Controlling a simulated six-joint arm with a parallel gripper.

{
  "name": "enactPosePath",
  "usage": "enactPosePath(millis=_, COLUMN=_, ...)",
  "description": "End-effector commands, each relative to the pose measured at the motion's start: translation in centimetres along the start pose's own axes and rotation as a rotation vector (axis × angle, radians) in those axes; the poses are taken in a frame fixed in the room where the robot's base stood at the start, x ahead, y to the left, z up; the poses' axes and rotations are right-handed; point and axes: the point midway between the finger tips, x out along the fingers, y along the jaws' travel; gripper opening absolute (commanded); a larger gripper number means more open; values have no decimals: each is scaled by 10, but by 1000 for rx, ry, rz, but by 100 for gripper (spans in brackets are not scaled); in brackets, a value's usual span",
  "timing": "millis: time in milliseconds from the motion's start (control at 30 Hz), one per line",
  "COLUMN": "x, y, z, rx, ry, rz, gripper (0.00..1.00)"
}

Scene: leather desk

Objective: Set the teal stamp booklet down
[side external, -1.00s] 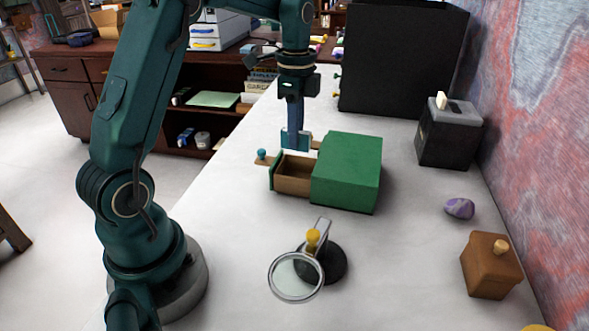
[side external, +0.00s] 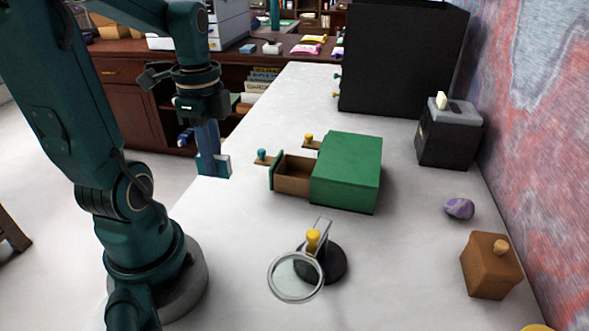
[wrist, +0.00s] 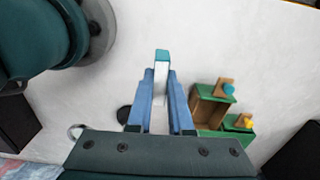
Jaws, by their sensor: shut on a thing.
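My gripper (side external: 213,166) hangs pointing down near the left edge of the white desk, left of the green box. Its blue fingers are shut on the teal stamp booklet (wrist: 162,57), a slim piece with a teal end and a pale side that sticks out past the fingertips in the wrist view.
The green box (side external: 349,172) has its drawer (side external: 293,175) open toward the left. A magnifier (side external: 297,277) stands in front. The desk left of the magnifier is clear.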

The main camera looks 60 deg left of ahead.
Motion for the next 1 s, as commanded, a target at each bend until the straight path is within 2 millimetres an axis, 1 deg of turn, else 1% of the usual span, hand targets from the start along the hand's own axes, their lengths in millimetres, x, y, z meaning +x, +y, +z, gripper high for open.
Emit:
enactPosePath(millis=100, x=10, y=6, z=-16, rx=12, ry=0, rz=4, gripper=0)
enactPosePath(millis=633, x=57, y=29, z=-91, rx=10, ry=-2, rz=4, gripper=0)
enactPosePath(millis=733, x=62, y=31, z=-99, rx=7, ry=-1, rz=2, gripper=0)
enactPosePath(millis=867, x=66, y=32, z=-104, rx=3, ry=-1, rz=2, gripper=0)
enactPosePath(millis=1000, x=82, y=33, z=-104, rx=0, ry=-4, rz=6, gripper=0)
